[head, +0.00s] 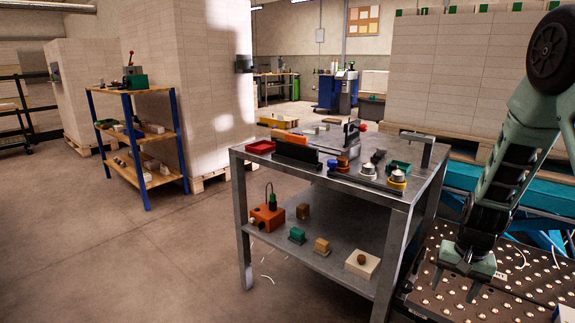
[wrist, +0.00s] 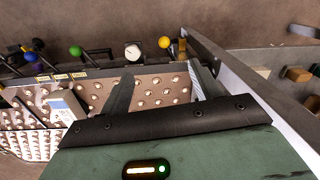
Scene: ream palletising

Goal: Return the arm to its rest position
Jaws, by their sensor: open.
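My gripper (head: 469,285) is at the lower right in the head view, pointing down over a dark ball-transfer table (head: 520,285) studded with pale balls. In the wrist view its two fingers (wrist: 160,88) stand apart with nothing between them, so it is open and empty. The ball table (wrist: 150,98) shows behind and between the fingers. My arm reaches down from the upper right in the head view.
A grey metal workbench (head: 300,180) with tools and trays stands just left of my gripper. Knobbed levers (wrist: 76,52) and a gauge (wrist: 133,52) line the ball table's edge. Palletised stacks (head: 455,70) stand behind. The floor (head: 130,260) at left is clear.

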